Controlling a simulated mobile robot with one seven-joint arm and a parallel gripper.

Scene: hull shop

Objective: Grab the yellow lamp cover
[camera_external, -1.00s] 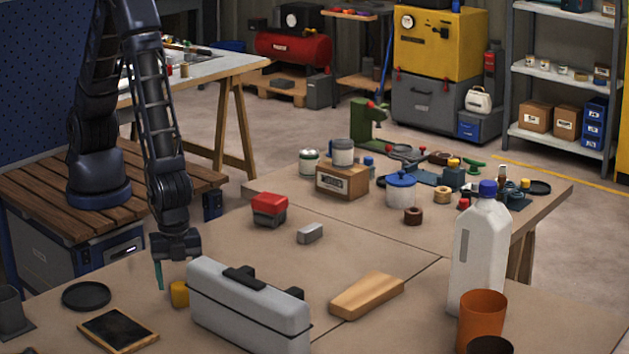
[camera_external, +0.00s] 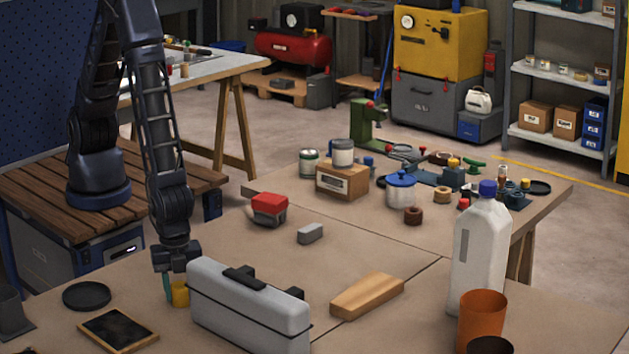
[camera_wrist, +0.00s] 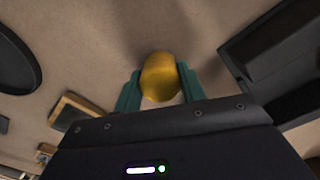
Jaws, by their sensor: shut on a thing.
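The yellow lamp cover (camera_external: 180,294) stands on the brown table, just left of the grey case. My gripper (camera_external: 174,290) is lowered over it, with a teal finger showing on its left side. In the wrist view the yellow lamp cover (camera_wrist: 159,78) sits between the two teal fingers of my gripper (camera_wrist: 160,85), which are shut on it from both sides. I cannot tell any gap between cover and table.
The grey case (camera_external: 248,305) with a black handle stands close on the right. A black round dish (camera_external: 87,296) and a dark framed panel (camera_external: 118,330) lie to the left. A wooden block (camera_external: 367,296) lies further right.

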